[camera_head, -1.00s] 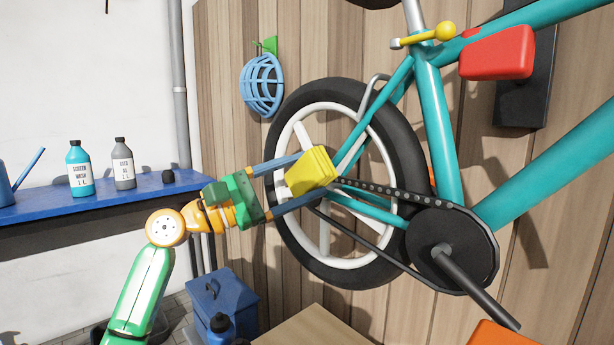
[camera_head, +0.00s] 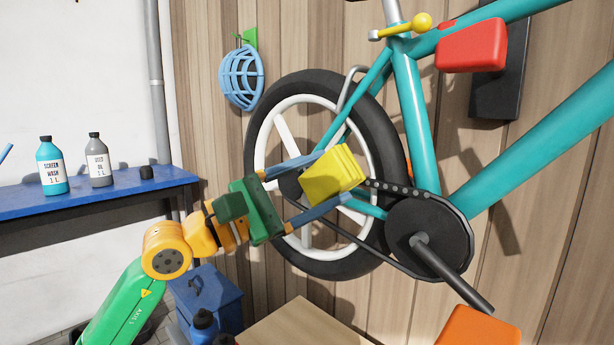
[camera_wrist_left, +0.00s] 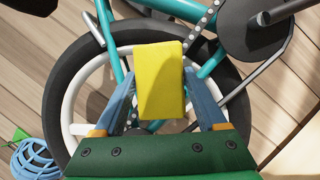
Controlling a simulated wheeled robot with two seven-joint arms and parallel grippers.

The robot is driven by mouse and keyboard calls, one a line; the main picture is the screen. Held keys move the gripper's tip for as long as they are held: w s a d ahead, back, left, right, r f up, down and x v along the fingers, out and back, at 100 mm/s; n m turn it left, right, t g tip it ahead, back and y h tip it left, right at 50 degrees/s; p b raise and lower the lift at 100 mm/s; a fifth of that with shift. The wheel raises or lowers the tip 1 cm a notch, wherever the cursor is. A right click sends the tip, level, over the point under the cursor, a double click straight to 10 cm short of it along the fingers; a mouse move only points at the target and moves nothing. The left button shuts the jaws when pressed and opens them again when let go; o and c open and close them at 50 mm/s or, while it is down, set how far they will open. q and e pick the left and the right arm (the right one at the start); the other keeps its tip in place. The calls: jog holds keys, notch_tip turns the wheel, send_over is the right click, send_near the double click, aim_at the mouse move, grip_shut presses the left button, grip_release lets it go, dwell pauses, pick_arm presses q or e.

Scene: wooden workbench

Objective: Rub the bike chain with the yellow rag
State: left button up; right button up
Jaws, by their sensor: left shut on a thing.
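The yellow rag (camera_head: 332,176) is a thick folded pad. My left gripper (camera_head: 336,178) is shut on it, with one blue finger on either side. The rag also shows between the fingers in the left wrist view (camera_wrist_left: 161,78). The bike chain (camera_head: 398,189) runs from the rear hub to the dark chainring (camera_head: 428,238). The rag covers the rear part of the upper chain run in the head view. I cannot tell whether it touches the chain. In the left wrist view the chain (camera_wrist_left: 203,24) shows beyond the rag, toward the chainring. My right gripper is out of view.
The teal bike frame (camera_head: 413,115), rear wheel (camera_head: 377,130) and crank arm (camera_head: 455,272) surround the work area. A blue shelf (camera_head: 100,200) with bottles is at left. An orange object (camera_head: 478,328) is at lower right.

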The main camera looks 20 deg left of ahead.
pick_arm(q)
jog(key=shift+s+d, duration=0.25)
jog(key=shift+d, duration=0.4)
jog(key=shift+s+d, duration=0.25)
jog(key=shift+d, duration=0.35)
jog(key=shift+s+d, duration=0.25)
jog(key=shift+d, duration=0.5)
jog(key=shift+s+d, duration=0.25)
jog(key=shift+d, duration=0.45)
jog(key=s+b, duration=0.1)
jog(key=s+a+b, duration=0.1)
jog(key=s, duration=0.1)
jog(key=s+a+b, duration=0.1)
jog(key=s, duration=0.1)
jog(key=shift+s, duration=0.25)
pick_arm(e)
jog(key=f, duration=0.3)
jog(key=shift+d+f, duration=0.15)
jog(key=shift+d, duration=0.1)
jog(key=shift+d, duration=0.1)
